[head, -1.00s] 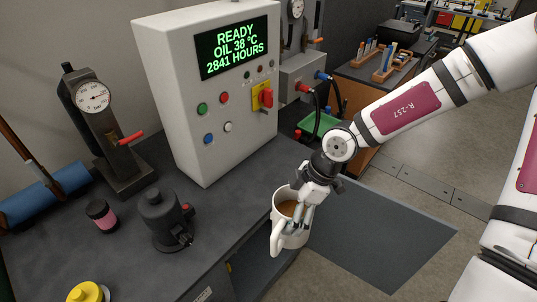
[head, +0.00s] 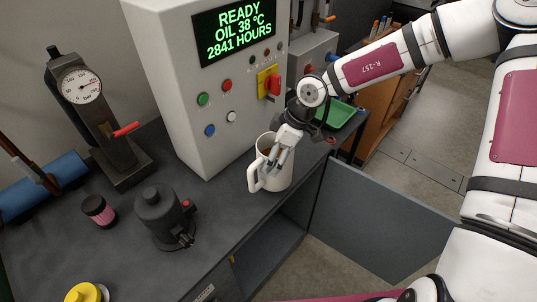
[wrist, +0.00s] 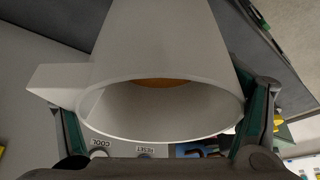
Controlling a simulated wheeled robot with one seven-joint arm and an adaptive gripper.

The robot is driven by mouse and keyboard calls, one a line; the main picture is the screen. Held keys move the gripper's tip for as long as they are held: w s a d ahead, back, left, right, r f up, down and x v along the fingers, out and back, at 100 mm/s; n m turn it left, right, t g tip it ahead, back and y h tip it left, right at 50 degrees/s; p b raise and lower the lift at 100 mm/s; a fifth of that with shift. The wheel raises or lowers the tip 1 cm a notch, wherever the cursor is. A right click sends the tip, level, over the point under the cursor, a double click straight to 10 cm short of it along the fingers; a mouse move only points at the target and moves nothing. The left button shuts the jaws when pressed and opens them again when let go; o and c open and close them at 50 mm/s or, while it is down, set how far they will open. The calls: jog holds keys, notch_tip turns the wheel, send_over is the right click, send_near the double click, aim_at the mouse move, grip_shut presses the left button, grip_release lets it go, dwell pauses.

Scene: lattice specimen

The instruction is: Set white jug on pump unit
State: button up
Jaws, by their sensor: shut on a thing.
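The white jug (head: 269,178) has a handle on its left side and brown contents. In the head view it appears over the dark bench top near its front edge; I cannot tell whether its base touches. My gripper (head: 281,158) is shut on the jug from above. In the wrist view the jug (wrist: 160,45) fills the middle between the two green-padded fingers of my gripper (wrist: 162,115), with its mouth towards the camera. I cannot tell for sure which part is the pump unit; a pale control cabinet (head: 180,100) with an oil display stands behind the jug.
A black motor-like fitting (head: 160,215), a pink-banded jar (head: 98,209), a gauge stand (head: 95,125) and a yellow-topped item (head: 83,292) stand on the bench (head: 215,225). A green tray (head: 340,114) lies behind my gripper. Bare bench top shows left of the jug.

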jog(key=shift+w+a+f, duration=0.1)
jog(key=shift+w+a, duration=0.2)
jog(key=shift+w, duration=0.4)
jog(key=shift+w+a+f, duration=0.1)
jog(key=shift+w+a, duration=0.15)
jog(key=shift+w, duration=0.45)
jog(key=shift+f, duration=1.65)
jog(key=shift+f, duration=0.1)
jog(key=o, duration=1.8)
jog(key=shift+d, duration=0.1)
